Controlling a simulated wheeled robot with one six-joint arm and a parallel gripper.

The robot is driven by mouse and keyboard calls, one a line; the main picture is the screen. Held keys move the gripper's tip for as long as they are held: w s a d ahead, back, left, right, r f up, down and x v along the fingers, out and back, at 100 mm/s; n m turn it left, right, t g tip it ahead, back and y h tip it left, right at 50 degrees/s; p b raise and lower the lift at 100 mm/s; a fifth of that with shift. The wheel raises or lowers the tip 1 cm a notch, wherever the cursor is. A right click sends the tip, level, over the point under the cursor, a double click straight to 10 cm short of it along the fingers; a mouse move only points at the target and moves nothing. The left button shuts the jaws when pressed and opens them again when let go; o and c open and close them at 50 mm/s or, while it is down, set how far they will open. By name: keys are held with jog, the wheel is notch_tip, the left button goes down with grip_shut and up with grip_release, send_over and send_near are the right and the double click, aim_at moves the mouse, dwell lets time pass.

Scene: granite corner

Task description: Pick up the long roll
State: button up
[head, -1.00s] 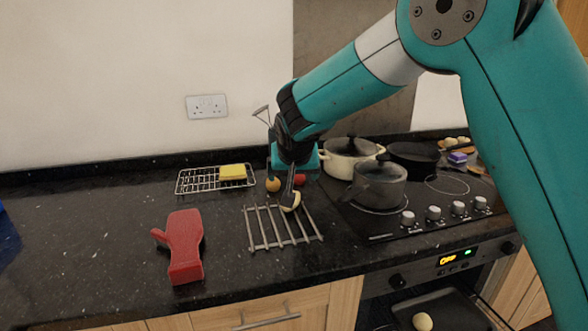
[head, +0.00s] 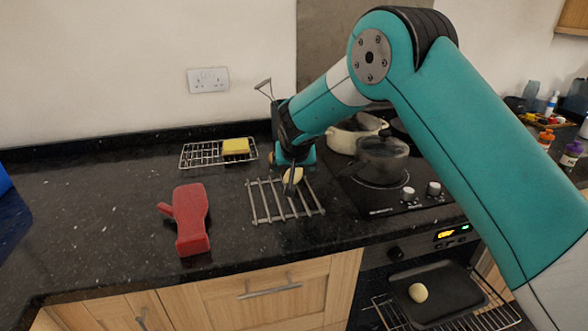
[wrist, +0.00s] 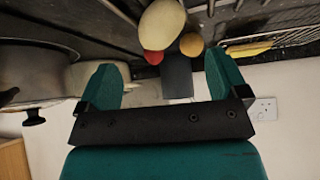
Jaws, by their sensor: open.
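The long roll (head: 293,174) is a pale cream, elongated piece on the metal bar rack on the counter, partly hidden by my gripper in the head view. It also shows in the wrist view (wrist: 162,28), at the top, beyond the fingertips. My gripper (head: 290,182) reaches down over the rack, close to the roll. In the wrist view my gripper (wrist: 164,78) has its two teal fingers wide apart, with the roll ahead of the gap and not between them.
The metal bar rack (head: 268,207) lies on the dark counter. A red ball (wrist: 153,57) and an orange-yellow ball (wrist: 191,44) are close to the roll. A lidded pot (head: 382,160) stands at right, a red mitt (head: 188,220) at left. A rounder roll (head: 418,292) sits on the oven tray.

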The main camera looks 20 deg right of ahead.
aim_at(298, 172)
jog(key=p+x, duration=0.1)
jog(key=x, duration=0.5)
jog(key=shift+w+f, duration=0.2)
jog(key=c, duration=1.2)
